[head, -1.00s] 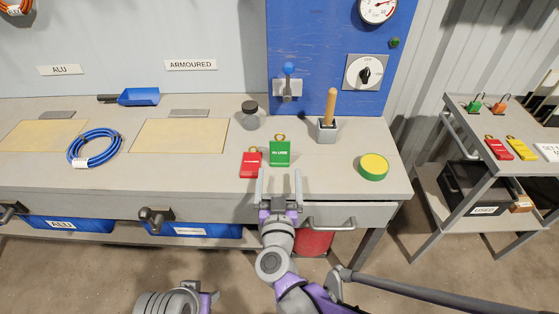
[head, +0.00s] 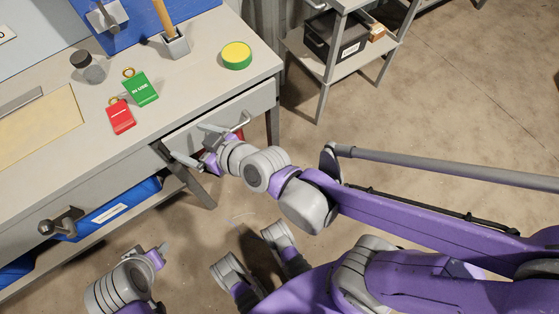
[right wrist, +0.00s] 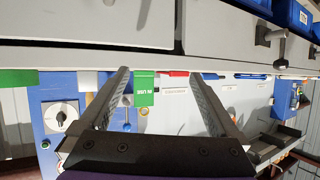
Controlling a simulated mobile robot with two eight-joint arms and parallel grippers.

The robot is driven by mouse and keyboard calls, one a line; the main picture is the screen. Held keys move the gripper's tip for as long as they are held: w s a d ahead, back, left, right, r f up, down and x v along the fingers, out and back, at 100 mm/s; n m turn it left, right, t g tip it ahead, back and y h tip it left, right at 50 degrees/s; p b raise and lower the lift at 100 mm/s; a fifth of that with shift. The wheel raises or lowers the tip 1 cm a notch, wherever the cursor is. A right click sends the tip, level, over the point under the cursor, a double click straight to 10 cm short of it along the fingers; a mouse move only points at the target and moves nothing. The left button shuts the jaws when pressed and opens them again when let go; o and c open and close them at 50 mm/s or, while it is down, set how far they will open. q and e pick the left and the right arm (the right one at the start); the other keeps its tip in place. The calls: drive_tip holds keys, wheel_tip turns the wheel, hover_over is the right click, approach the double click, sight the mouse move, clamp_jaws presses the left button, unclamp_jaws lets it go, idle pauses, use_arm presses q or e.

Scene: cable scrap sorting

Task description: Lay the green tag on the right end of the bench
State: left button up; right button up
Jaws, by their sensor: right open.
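The green tag (head: 141,87) lies flat on the bench (head: 197,92), with a brass-coloured loop at its top. A red tag (head: 121,116) lies close beside it, nearer the front edge. My right gripper (head: 184,139) is open and empty at the bench's front, by the drawer, short of the tags. In the right wrist view the green tag (right wrist: 144,90) shows beyond and between the open fingers (right wrist: 160,73), with part of the red tag (right wrist: 180,73) beside it. My left gripper (head: 162,250) is low in the head view, away from the bench; its fingers are unclear.
A yellow-and-green round object (head: 237,55) sits near the bench's right end. A holder with a wooden handle (head: 175,44) and a dark-lidded jar (head: 88,67) stand behind the tags. The drawer handle (head: 228,124) juts out by my right gripper. A cart (head: 301,54) stands right.

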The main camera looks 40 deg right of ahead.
drive_tip(key=s+d+f+m+g+h, duration=0.2)
drive_tip(key=s+d+f+g, duration=0.1)
drive_tip(key=s+d, duration=0.4)
drive_tip(key=s+d+f+m+g+h, duration=0.2)
drive_tip(key=s+d+f+g+h, duration=0.1)
drive_tip(key=s+d, duration=0.4)
wheel_tip(320, 180, down, 3)
drive_tip(key=shift+s+d+r+g, duration=0.15)
drive_tip(key=shift+s+g, duration=0.1)
drive_tip(key=shift+g, duration=0.35)
